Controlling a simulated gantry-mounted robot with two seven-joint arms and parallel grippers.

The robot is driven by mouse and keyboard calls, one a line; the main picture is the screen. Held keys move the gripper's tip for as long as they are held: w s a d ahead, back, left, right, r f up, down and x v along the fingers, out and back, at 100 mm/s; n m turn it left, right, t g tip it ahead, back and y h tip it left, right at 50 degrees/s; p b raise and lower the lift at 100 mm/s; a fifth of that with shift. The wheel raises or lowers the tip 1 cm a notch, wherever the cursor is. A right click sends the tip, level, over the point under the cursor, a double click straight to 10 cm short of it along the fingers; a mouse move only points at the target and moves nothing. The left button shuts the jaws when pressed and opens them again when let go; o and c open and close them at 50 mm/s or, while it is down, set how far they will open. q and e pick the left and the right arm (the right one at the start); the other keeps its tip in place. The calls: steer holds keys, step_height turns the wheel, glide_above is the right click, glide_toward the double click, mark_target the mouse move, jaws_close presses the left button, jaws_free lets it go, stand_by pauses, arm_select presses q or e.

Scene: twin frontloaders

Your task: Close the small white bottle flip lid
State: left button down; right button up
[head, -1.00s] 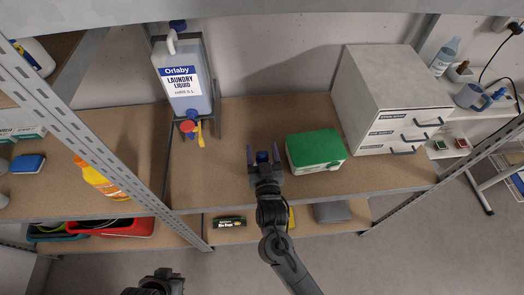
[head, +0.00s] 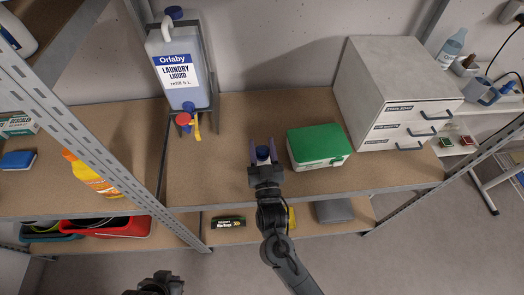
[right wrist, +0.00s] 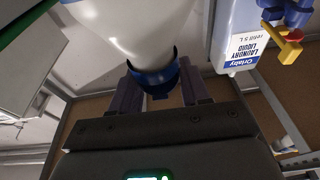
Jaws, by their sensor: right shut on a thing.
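The small white bottle (right wrist: 128,28) fills the top middle of the right wrist view, with its blue cap (right wrist: 158,80) toward my right gripper (right wrist: 161,90). The two fingers stand on either side of the cap. In the head view my right gripper (head: 263,152) is over the middle shelf, shut on the small bottle (head: 263,159), which shows only as a bit of white and blue between the fingers. Whether the flip lid stands open is hard to tell. My left gripper (head: 155,283) is only partly in the head view at the bottom edge, and its fingers are unclear.
A green-topped box (head: 318,143) stands close right of my right gripper. A laundry liquid jug (head: 178,72) with a tap hangs at the back left, and a drawer unit (head: 395,85) stands at right. The shelf (head: 215,170) is bare left of the gripper.

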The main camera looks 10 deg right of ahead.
stand_by(0.3)
steer(key=o, duration=1)
steer(key=shift+c, duration=0.2)
steer(key=shift+s+f, duration=0.1)
steer(key=shift+s, duration=0.1)
steer(key=v, duration=1)
steer(key=shift+s+b, duration=0.3)
steer(key=shift+c, duration=0.3)
